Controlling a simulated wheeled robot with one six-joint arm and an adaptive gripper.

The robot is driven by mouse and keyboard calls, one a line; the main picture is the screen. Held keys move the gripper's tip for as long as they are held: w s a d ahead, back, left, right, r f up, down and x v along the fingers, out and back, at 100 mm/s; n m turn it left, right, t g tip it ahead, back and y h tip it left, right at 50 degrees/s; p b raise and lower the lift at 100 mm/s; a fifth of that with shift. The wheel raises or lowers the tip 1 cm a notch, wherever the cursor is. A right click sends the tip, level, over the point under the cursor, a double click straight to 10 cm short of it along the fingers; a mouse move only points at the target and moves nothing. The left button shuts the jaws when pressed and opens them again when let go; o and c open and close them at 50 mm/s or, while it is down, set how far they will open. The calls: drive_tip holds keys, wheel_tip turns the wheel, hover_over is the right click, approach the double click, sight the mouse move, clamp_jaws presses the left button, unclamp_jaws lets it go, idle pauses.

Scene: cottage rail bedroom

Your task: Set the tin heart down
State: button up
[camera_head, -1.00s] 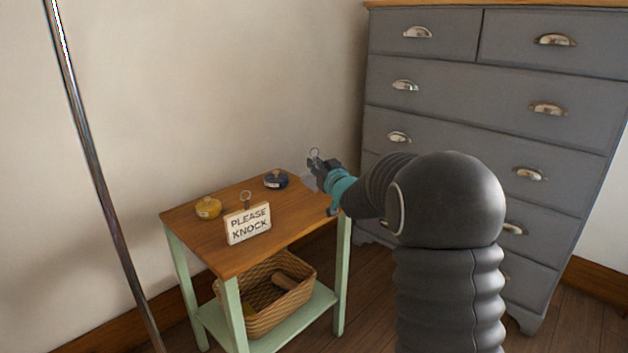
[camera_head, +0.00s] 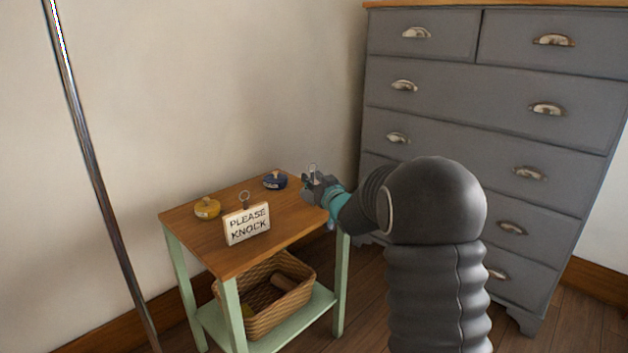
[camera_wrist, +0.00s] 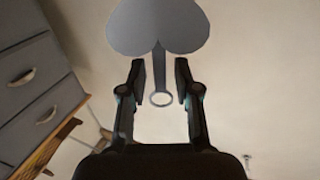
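The tin heart (camera_wrist: 158,22) is flat and grey in the wrist view, its far end cut off by the top edge. A thin stem runs from its notch to a ring (camera_wrist: 160,99). My gripper (camera_wrist: 159,72) has its fingers on either side of the stem, with a visible gap on both sides, so it looks open. In the head view my gripper (camera_head: 312,190) is low over the right side of the small wooden table (camera_head: 205,240). The heart's ring shows just above it. The heart's body is mostly hidden there, and I cannot see whether it touches the tabletop.
A PLEASE KNOCK sign (camera_head: 247,223) with a ring on top stands on the table. A wicker basket (camera_head: 262,312) is on the lower shelf. A grey dresser (camera_head: 485,85) stands right.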

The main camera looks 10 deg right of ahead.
drive_tip(key=shift+r, duration=0.2)
drive_tip(key=s+d+r+m+g+h, duration=0.1)
drive_tip(key=s+d+m+g+h, duration=0.15)
drive_tip(key=s, duration=1.15)
drive_tip(key=s+d+m+g+h, duration=0.1)
drive_tip(key=s+d+g+h, duration=0.15)
drive_tip(key=s, duration=1.15)
drive_tip(key=s+a+f+g, duration=0.2)
drive_tip(key=s+f+g, duration=0.1)
drive_tip(key=s, duration=0.8)
drive_tip(key=s+a+f+g, duration=0.2)
drive_tip(key=s+g, duration=0.2)
drive_tip(key=s, duration=0.8)
drive_tip(key=shift+a+f+b, duration=0.15)
drive_tip(key=shift+f+b, duration=0.2)
drive_tip(key=shift+f, duration=0.05)
